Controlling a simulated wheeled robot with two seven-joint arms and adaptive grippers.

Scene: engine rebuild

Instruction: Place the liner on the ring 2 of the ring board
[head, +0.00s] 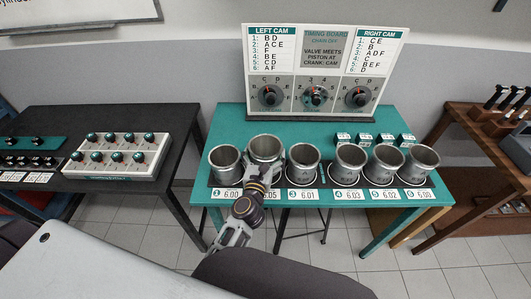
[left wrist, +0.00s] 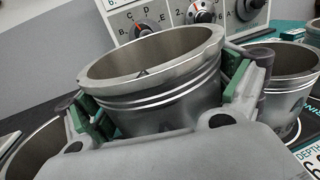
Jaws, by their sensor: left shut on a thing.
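A grey metal liner (head: 265,147) is held by my left gripper (head: 264,177) at position 2 of the ring board (head: 329,194). Its rim shows a little higher than those of the liners beside it. Ring 2 is hidden behind the liner and gripper, so I cannot tell whether the liner touches it. In the left wrist view the liner (left wrist: 155,85) stands between the green-padded fingers of the gripper (left wrist: 165,100), with a small dark notch at its rim. My right gripper is not in view.
Liners stand close on both sides, at position 1 (head: 225,163) and position 3 (head: 303,163), with more to the right. The timing board (head: 322,70) stands behind. Small green-topped blocks (head: 364,138) lie at the back right. The teal table (head: 222,118) is clear at back left.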

